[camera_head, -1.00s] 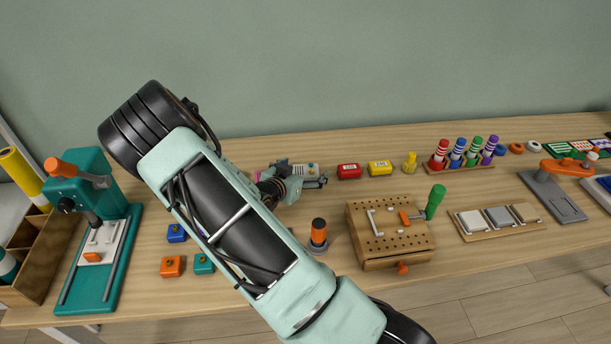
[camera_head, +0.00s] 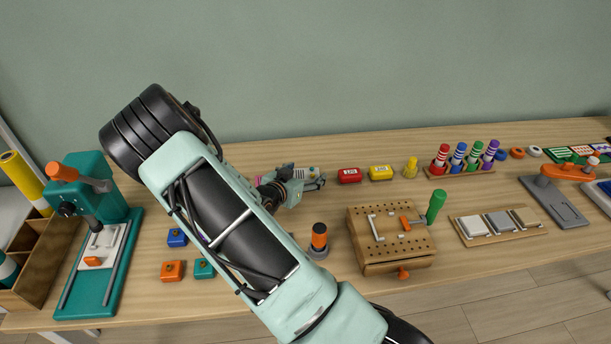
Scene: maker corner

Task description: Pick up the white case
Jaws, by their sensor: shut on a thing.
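The white case (camera_head: 300,173) is at the back of the table, left of the red case. It is small and mostly hidden behind my gripper and wrist. My gripper (camera_head: 314,181) is shut on the white case. I cannot tell whether the case still touches the table top.
A red case (camera_head: 349,176) and a yellow case (camera_head: 380,173) stand just to the right. A teal press (camera_head: 97,250) stands at the left.

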